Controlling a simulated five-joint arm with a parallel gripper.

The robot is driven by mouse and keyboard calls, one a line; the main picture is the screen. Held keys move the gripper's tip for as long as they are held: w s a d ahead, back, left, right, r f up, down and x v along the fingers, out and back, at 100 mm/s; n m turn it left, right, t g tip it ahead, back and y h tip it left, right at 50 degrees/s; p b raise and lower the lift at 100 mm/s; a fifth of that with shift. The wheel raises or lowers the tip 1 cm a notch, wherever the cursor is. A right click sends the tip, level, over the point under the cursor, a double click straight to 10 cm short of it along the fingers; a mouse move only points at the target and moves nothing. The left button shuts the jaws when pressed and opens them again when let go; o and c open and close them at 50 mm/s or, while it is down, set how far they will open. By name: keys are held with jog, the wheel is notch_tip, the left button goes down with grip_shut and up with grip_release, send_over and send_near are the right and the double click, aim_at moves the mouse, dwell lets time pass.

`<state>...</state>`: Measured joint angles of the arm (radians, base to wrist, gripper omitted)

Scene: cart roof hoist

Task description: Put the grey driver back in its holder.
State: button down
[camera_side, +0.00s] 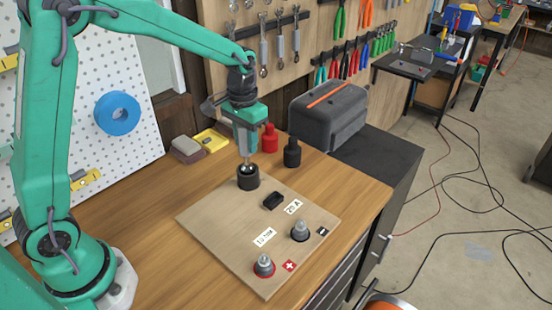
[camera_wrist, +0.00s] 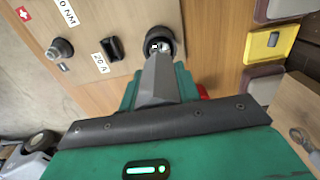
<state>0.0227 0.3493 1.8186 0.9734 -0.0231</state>
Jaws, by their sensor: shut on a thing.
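Only a short metallic part of the driver shows between the jaws and the holder's mouth. In the wrist view, the bright metal of the driver (camera_wrist: 157,46) shows inside the ring of the holder (camera_wrist: 169,33), beyond the grey jaws of my gripper (camera_wrist: 160,58). The driver looks close to upright. How deep it sits in the holder is hidden.
The board (camera_side: 215,215) carries a black block (camera_side: 272,201), a red-ringed terminal (camera_side: 264,266) and a black-ringed terminal (camera_side: 299,231). A red cap (camera_side: 269,138) and a black cap (camera_side: 292,153) stand behind my gripper. A toolbox (camera_side: 330,115) is at the back right.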

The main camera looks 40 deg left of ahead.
jog(key=shift+f, duration=0.7)
jog(key=c, duration=0.9)
grip_release()
jog(key=shift+f, duration=0.1)
notch_tip(320, 180, up, 8)
jog(key=shift+f, duration=0.2)
jog(key=shift+r, duration=0.15)
